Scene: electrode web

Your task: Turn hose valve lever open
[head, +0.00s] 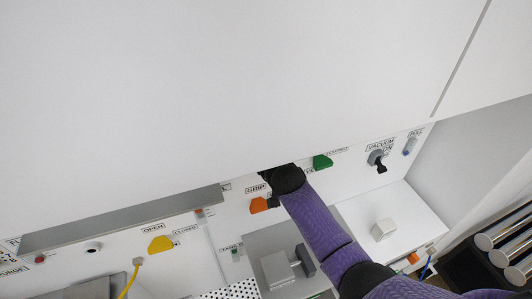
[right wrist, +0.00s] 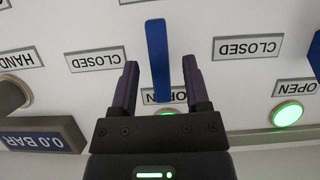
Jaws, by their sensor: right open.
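A blue lever (right wrist: 157,52) shows in the right wrist view, standing upright in the picture. My right gripper (right wrist: 160,64) is open, with one finger on each side of the lever and a visible gap to each. In the head view my right gripper (head: 279,176) is at the wall panel, and it and the arm hide the blue lever. My left gripper is not in view.
On the panel are a green handle (head: 322,161), an orange handle (head: 259,205), a yellow handle (head: 160,243) and a black switch (head: 377,161). A grey ledge (head: 120,220) juts out at left. The right wrist view shows a lit green button (right wrist: 287,113) and a pressure display (right wrist: 45,135).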

